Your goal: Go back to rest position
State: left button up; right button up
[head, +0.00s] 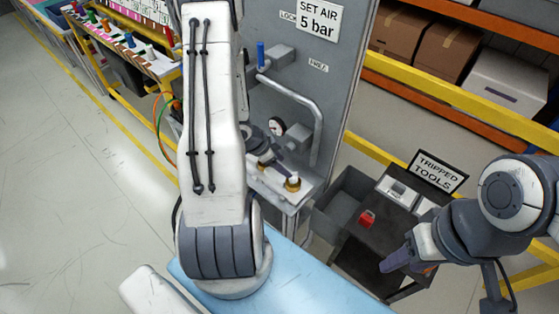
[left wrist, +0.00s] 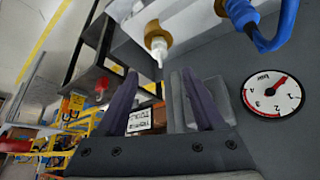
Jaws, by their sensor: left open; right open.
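My left gripper (head: 268,152) is partly hidden behind its own white arm in the head view, close to the air panel (head: 330,75). In the left wrist view its two dark fingers (left wrist: 163,95) stand apart with nothing held between them. A brass fitting with a white tip (left wrist: 157,42) shows beyond the fingers; I cannot tell how far away it is. A round pressure gauge (left wrist: 273,95) is on the panel to the right of the fingers. My right gripper (head: 395,262) is at the lower right, near the tripped-tools stand, with no object visible in it.
The panel bears a "SET AIR 5 bar" sign (head: 319,17), a blue-handled valve (head: 261,54) and a grey pipe (head: 318,125). A dark stand holds a grey bin (head: 335,205), a red item (head: 367,219) and a "TRIPPED TOOLS" sign (head: 438,171). Floor is clear at left.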

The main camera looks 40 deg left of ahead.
pick_arm(q)
jog(key=shift+v, duration=0.95)
